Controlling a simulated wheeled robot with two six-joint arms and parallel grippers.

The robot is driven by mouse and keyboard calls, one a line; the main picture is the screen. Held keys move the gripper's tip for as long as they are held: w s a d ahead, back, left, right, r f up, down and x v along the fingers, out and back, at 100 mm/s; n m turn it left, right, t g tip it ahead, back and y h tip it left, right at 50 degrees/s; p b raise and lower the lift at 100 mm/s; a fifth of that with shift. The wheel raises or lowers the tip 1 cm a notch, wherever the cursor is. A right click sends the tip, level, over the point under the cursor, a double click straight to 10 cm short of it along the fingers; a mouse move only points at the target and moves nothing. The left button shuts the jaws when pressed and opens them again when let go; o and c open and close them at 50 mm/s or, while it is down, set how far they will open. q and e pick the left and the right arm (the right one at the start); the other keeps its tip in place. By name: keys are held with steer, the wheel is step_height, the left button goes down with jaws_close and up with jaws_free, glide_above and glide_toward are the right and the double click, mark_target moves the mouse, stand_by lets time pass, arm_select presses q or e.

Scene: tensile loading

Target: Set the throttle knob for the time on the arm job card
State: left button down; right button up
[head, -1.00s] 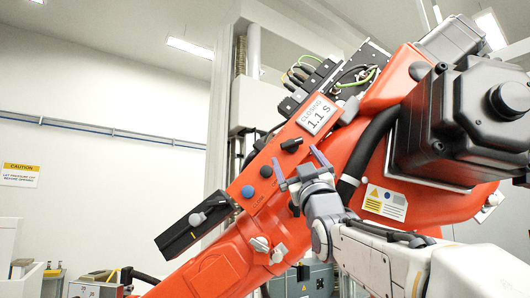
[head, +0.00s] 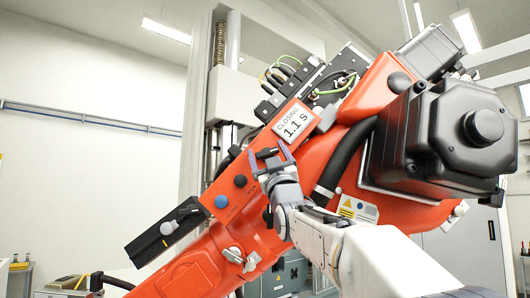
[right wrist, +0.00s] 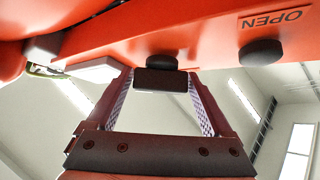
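The job card (head: 296,125) on the orange arm is white and reads "CLOSING 1.1 S". The black throttle knob (head: 267,153) sits just below it on the orange face, its bar-shaped grip also showing in the right wrist view (right wrist: 160,80). My right gripper (head: 269,159) is open, with one purple-grey finger on each side of the knob. In the right wrist view the fingertips (right wrist: 160,74) are close beside the knob's ends; I cannot tell if they touch. My left gripper is not in view.
A black button (head: 240,181) and a blue button (head: 221,201) lie down-left of the knob. The wrist view shows an "OPEN" label (right wrist: 275,20) by a black button (right wrist: 260,52). A black box (head: 167,231) juts from the orange arm's lower left.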

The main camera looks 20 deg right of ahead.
steer(key=c, duration=0.9)
steer(key=shift+o, duration=0.2)
steer(key=shift+n+y, duration=0.4)
steer(key=shift+y, duration=0.1)
steer(key=shift+n+y, duration=0.7)
steer(key=shift+n, duration=0.2)
steer(key=n+y, duration=0.1)
steer(key=n+g+y+p, duration=0.1)
steer(key=shift+r+n, duration=0.2)
steer(key=shift+n, duration=0.1)
steer(key=n+g+y+p, duration=0.2)
steer(key=n+p, duration=0.1)
steer(key=shift+n+y, duration=0.3)
steer(key=shift+y, duration=0.1)
steer(key=shift+f+n+g+y+p, duration=0.15)
steer(key=shift+n+g+y+p, duration=0.25)
steer(key=shift+n, duration=0.3)
